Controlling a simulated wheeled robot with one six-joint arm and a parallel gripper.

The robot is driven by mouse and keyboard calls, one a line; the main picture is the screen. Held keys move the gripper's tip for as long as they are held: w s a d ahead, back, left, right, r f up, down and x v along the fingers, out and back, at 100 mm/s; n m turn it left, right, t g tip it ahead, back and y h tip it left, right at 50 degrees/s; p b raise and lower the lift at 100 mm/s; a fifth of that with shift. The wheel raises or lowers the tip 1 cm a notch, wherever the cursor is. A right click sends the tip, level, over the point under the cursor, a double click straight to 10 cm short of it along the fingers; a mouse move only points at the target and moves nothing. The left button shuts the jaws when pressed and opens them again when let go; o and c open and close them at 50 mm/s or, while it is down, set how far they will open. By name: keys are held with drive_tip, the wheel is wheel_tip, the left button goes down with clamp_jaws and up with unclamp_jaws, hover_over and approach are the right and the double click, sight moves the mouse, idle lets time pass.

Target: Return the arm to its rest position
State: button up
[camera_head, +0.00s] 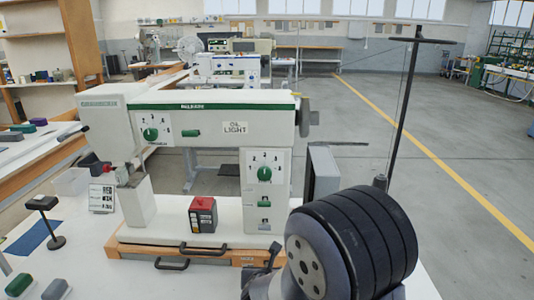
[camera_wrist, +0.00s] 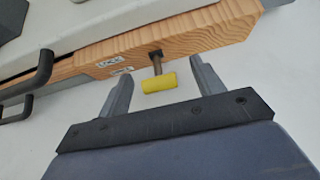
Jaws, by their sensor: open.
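My gripper (camera_wrist: 160,90) shows in the wrist view with its two grey fingers apart. A yellow cylindrical knob (camera_wrist: 159,82) on a short metal stem sits between the fingertips in that picture; I cannot tell whether a finger touches it. The stem comes out of the end of a wooden base (camera_wrist: 170,48). In the head view my arm fills the lower right, and the gripper's fingers are hidden there.
A red-and-black box (camera_head: 203,215) sits on the base. Black handles (camera_head: 205,250) stick out in front. A thin dark pole (camera_head: 405,110) rises right of the press.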

drive_tip(key=shift+s+f+t+b, duration=0.1)
drive_tip(key=shift+f+t+b, duration=0.6)
drive_tip(key=shift+b, duration=1.35)
drive_tip(key=shift+t+b, duration=0.6)
drive_tip(key=shift+b, duration=0.65)
drive_tip(key=shift+b, duration=0.4)
drive_tip(key=shift+r+p+v, duration=0.2)
drive_tip(key=shift+p+v, duration=0.15)
drive_tip(key=shift+v, duration=0.75)
drive_tip(key=shift+s+r, duration=0.15)
drive_tip(key=shift+s, duration=0.35)
